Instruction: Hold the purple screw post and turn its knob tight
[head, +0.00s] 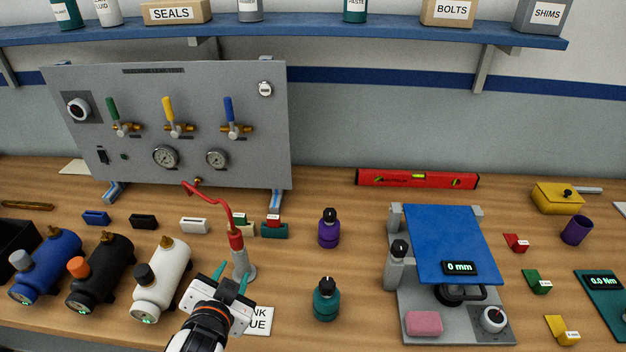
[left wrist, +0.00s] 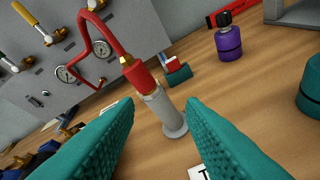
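The purple screw post (head: 328,232) stands upright mid-bench with a black knob (head: 329,214) on top. In the left wrist view the purple post (left wrist: 228,44) stands at the upper right, beyond and to the right of the fingers. My left gripper (head: 230,274) has teal fingers spread open and empty. It is in front and to the left of the purple post, apart from it. A grey stand (left wrist: 164,112) with a red hose shows beyond the gap between the fingers (left wrist: 160,108). My right gripper is not in view.
A teal post (head: 326,302) with a black knob stands in front of the purple one. The blue-topped rig (head: 450,240) is to the right, the gauge panel (head: 200,100) behind left. Bench around the purple post is clear.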

